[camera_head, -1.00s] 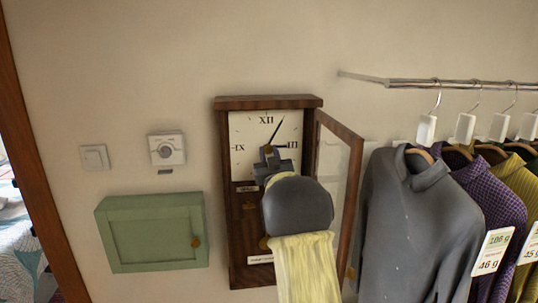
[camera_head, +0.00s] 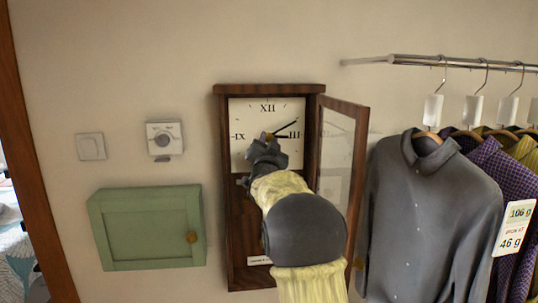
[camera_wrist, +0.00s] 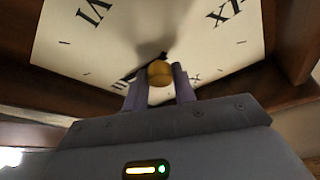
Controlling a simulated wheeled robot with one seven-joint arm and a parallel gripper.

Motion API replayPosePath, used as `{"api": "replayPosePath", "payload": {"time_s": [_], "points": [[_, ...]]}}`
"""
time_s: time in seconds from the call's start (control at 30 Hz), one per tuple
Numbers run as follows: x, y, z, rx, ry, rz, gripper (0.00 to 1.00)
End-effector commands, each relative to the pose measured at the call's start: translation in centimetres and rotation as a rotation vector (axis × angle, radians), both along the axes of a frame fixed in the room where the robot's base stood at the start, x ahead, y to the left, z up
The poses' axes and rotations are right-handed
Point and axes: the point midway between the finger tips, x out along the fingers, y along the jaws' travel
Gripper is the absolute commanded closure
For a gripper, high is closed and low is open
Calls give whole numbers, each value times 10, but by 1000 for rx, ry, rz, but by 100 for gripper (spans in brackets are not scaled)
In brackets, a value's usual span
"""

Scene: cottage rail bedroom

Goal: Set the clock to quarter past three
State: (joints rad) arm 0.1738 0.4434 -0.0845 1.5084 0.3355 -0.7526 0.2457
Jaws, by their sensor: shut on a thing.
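The wooden wall clock (camera_head: 222,200) hangs with its glass door (camera_head: 358,150) swung open to the right. On its white face (camera_head: 245,112), the long black hand (camera_head: 288,127) points near the two o'clock place, a little above III. The shorter hand (camera_head: 284,136) points at about III. My gripper (camera_head: 266,139) reaches the middle of the face from below. In the wrist view, its two fingers are shut on a round brass knob (camera_wrist: 159,72) at the centre of the dial. The fingers hide part of the lower dial.
A clothes rail (camera_head: 440,63) with hanging shirts (camera_head: 430,200) is close on the right, beside the open door. A green cabinet (camera_head: 148,228), a dial thermostat (camera_head: 164,138) and a switch (camera_head: 91,146) are on the wall at left.

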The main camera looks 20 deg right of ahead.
Motion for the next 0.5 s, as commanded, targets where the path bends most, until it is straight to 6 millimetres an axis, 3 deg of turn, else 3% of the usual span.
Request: {"api": "replayPosePath", "payload": {"time_s": [0.5], "points": [[1, 2, 2, 388, -109, 2, 96]]}}
